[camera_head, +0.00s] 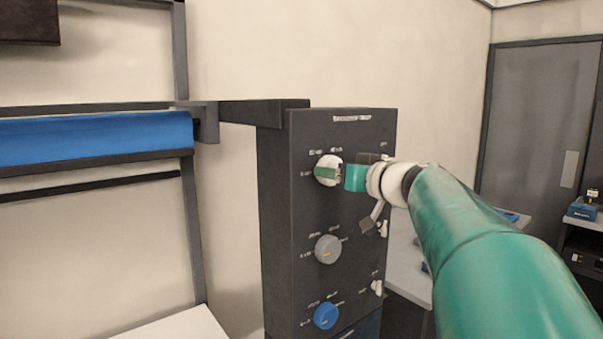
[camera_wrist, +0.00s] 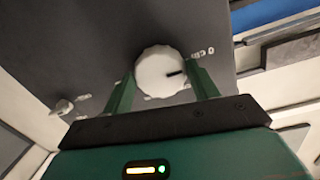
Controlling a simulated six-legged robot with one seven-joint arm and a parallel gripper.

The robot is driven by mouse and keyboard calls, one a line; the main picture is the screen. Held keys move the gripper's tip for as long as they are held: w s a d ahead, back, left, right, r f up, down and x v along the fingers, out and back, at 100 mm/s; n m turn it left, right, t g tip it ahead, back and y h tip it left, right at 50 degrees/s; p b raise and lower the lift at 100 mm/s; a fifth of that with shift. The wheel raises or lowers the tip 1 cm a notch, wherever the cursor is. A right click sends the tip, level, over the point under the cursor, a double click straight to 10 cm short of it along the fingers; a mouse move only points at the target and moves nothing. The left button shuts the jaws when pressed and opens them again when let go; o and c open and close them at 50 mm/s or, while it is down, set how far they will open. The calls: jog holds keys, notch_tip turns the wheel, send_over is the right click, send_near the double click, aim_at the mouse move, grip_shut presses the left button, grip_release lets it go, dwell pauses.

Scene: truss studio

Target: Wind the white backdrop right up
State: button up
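The white knob (camera_head: 330,161) is the top one on a dark control box (camera_head: 277,190) on the wall. My gripper (camera_head: 328,173) is at this knob, with its green fingers on either side. In the wrist view the white knob (camera_wrist: 160,72) sits between both fingertips, which appear to touch its edges. Its dark pointer mark points right, towards a label reading "0 cm" (camera_wrist: 195,57). The other labels are too blurred to read. I cannot make out the white backdrop for sure in either view.
A grey knob (camera_head: 327,249) and a blue knob (camera_head: 326,315) sit below on the same box. Small switches (camera_head: 378,287) are on its right side. A blue roll (camera_head: 95,138) hangs on a dark frame at left. A grey door (camera_head: 535,130) stands at right.

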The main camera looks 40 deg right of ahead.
jog(key=o, duration=0.3)
jog(key=shift+s, duration=0.15)
jog(key=s, duration=0.9)
jog(key=s+r, duration=0.1)
jog(key=s, duration=0.3)
jog(key=shift+s+a, duration=0.1)
jog(key=shift+s, duration=0.15)
jog(key=shift+w+a, duration=0.1)
